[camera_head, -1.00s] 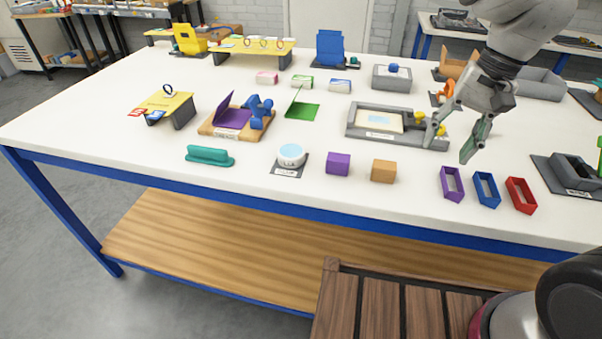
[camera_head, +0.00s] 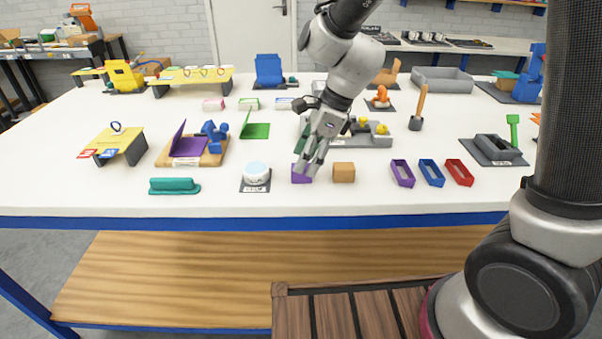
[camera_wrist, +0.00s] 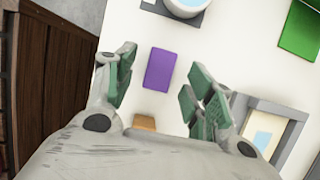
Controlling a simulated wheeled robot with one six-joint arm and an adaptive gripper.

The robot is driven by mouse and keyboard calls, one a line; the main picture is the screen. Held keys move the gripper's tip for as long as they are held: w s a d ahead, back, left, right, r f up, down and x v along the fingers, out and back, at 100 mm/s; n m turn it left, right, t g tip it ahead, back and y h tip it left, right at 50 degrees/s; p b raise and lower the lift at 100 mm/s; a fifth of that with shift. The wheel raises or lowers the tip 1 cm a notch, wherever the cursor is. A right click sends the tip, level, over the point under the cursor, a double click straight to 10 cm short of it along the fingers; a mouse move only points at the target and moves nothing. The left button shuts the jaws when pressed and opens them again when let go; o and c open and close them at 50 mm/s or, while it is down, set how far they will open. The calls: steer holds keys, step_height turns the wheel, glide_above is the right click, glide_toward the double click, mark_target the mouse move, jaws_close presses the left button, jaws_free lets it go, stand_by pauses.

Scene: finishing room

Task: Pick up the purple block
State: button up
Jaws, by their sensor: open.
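The purple block (camera_head: 301,178) sits on the white table near its front edge, partly hidden behind my gripper (camera_head: 308,168) in the head view. In the wrist view the purple block (camera_wrist: 159,69) lies in the gap between the two green-padded fingers of my gripper (camera_wrist: 158,85), toward their far ends. The fingers are spread apart and hold nothing. Clear white table shows on both sides of the block. I cannot tell the exact height of the fingertips above the table.
An orange-brown block (camera_head: 344,172) stands close to the right of the purple block. A white round container (camera_head: 256,174) is to its left. Purple (camera_head: 403,173), blue (camera_head: 431,173) and red (camera_head: 459,172) open frames lie further right. A grey tray (camera_head: 372,140) is behind.

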steer(key=x, duration=0.3)
steer(key=shift+f, duration=0.15)
steer(key=c, duration=0.8)
